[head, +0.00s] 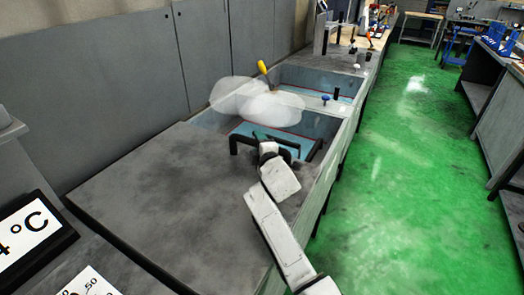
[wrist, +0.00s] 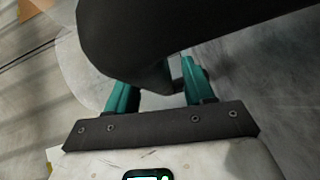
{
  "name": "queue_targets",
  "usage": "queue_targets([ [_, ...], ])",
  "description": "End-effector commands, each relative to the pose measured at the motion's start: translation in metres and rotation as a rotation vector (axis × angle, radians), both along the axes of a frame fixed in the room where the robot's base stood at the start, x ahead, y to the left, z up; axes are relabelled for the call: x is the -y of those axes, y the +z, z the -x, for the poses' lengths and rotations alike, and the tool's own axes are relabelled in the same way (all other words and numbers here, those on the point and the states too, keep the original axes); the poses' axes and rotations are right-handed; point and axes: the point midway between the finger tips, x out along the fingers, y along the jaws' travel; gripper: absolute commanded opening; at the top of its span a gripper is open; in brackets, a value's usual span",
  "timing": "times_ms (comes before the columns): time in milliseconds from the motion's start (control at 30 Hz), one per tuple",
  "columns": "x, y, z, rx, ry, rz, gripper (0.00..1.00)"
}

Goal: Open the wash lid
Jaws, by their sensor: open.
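The wash lid (head: 165,190) is a large flat grey panel lying over the near part of a long tank. A black bar handle (head: 234,143) stands near its far right end, partly hidden by my arm. My gripper (head: 270,148) is at this handle. In the wrist view a thick dark bar (wrist: 200,22), apparently the handle, crosses in front of my gripper (wrist: 158,80) and hides the fingertips. The teal fingers are spread apart. I cannot tell whether they touch the bar.
Beyond the lid the tank (head: 325,122) is open, with blue inside walls. A pale translucent cloud-like shape (head: 255,100) hangs over it, near a yellow-handled tool (head: 262,67). A display (head: 32,232) stands at lower left. The green floor (head: 400,150) on the right is clear.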

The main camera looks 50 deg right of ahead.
Motion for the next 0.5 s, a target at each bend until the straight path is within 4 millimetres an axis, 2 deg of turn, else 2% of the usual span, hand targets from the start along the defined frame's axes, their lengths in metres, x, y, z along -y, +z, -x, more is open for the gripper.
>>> queue_targets([
  [167, -0.011, 0.002, 0.019, -0.001, 0.001, 0.0, 0.52],
  [500, -0.042, 0.01, 0.069, -0.001, 0.001, -0.001, 0.52],
])
